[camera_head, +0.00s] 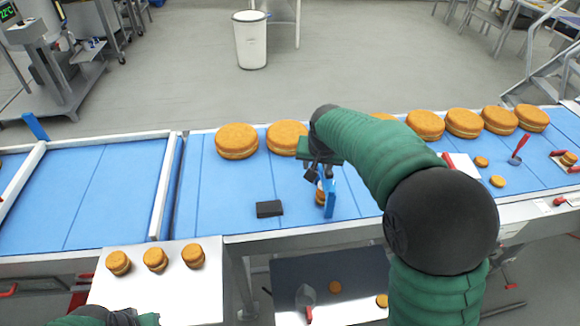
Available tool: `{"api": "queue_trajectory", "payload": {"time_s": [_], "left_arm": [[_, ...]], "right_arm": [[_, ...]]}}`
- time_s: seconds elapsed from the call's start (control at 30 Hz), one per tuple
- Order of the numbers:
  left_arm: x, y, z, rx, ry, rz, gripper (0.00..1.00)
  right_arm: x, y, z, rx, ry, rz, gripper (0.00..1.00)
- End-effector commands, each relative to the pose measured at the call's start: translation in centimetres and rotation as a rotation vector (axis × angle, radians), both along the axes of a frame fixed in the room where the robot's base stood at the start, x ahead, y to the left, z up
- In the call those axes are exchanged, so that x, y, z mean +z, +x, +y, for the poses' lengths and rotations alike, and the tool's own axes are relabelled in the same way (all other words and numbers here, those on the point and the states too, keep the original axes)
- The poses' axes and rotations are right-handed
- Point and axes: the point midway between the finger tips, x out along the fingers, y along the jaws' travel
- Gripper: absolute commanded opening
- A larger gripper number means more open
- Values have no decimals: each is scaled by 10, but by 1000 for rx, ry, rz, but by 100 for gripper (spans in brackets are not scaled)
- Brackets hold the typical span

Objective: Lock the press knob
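My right arm reaches in from the right. Its gripper (320,176) points down over the middle of the blue belt, right at an upright blue piece (331,200) with a small orange-brown round (320,197) beside it. I cannot tell whether the gripper touches either, or whether the fingers are open or shut. No part is clearly recognisable as the press knob; a small device with red handles (567,157) sits at the far right. My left gripper (120,317) shows only in part at the bottom left edge; its fingers are unclear.
A black block (269,209) lies on the belt left of my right gripper. Large filled rounds (237,141) line the belt's far edge. A red-handled tool (517,158) stands at right. The left belt section (90,195) is mostly clear.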

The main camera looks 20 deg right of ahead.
Motion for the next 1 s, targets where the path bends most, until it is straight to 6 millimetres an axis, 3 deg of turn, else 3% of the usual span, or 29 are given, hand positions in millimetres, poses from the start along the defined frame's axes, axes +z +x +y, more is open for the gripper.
{"api": "queue_trajectory", "payload": {"time_s": [0.03, 0.07, 0.17, 0.37, 0.8, 1.0], "left_arm": [[6, 0, 0, -1, 0, 1, 0], [6, 0, 0, -1, 0, 1, 0], [7, 0, 0, -2, 0, 1, 0], [13, 0, -1, -2, -1, 1, 0], [36, 0, 0, -1, 0, 1, 0], [39, 0, 0, -1, 0, 1, 0]], "right_arm": [[12, -18, -21, -56, -10, 44, 40], [15, -27, -29, -83, -13, 65, 40], [15, -39, -41, -121, -21, 104, 40], [-16, -28, -43, -121, -25, 113, 40], [-117, 6, -67, -118, -26, 108, 40], [-138, 13, -74, -116, -24, 105, 40]]}}
